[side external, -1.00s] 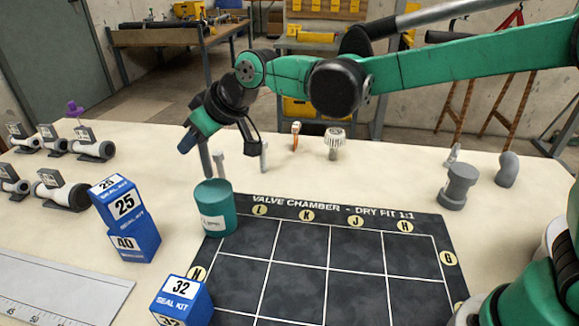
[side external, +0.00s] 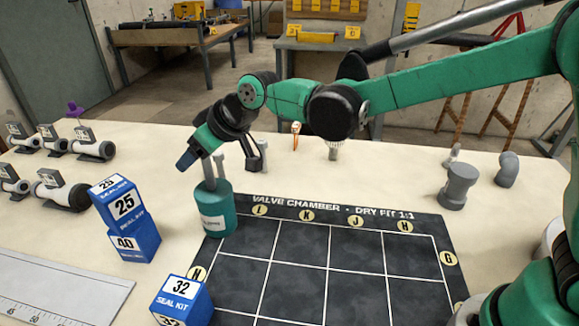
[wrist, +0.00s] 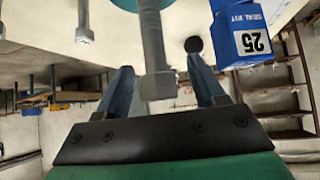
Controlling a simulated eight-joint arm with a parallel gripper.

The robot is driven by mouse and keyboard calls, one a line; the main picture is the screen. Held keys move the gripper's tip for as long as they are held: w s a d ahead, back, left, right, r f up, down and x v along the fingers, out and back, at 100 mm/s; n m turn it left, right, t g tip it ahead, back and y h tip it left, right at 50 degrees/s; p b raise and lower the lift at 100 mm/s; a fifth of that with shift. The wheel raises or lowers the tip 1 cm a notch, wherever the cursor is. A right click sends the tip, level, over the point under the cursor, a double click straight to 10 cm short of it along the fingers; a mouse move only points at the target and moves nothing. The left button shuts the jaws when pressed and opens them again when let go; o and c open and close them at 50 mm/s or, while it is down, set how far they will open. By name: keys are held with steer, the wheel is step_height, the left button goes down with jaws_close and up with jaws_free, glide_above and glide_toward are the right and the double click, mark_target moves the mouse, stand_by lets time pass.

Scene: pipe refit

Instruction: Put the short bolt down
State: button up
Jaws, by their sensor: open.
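My gripper (side external: 222,168) is over the left back of the table and low above the teal can (side external: 215,212). In the wrist view my two fingers (wrist: 165,82) stand apart, with a grey bolt (wrist: 151,35) between them, its head nearest the camera. The same bolt (side external: 208,170) shows in the side view with its lower end at the can's top; whether it goes inside is hidden. I cannot tell from length which is the short one.
Blue seal kit boxes (side external: 125,220) stand left of the can, and another box (side external: 181,303) stands in front. The dark gridded mat (side external: 330,270) is bare on its right.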

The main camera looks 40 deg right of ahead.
steer(key=v, duration=1.2)
steer(key=s+d+f+m+h, duration=0.2)
steer(key=s+d+f+m, duration=0.1)
steer(key=d, duration=0.4)
steer(key=s+d+f+m+h, duration=0.2)
steer(key=s+d+f+m, duration=0.1)
steer(key=s+d+f, duration=0.3)
steer(key=s+d, duration=0.2)
steer(key=shift+d+g, duration=0.3)
steer(key=shift+g, duration=0.1)
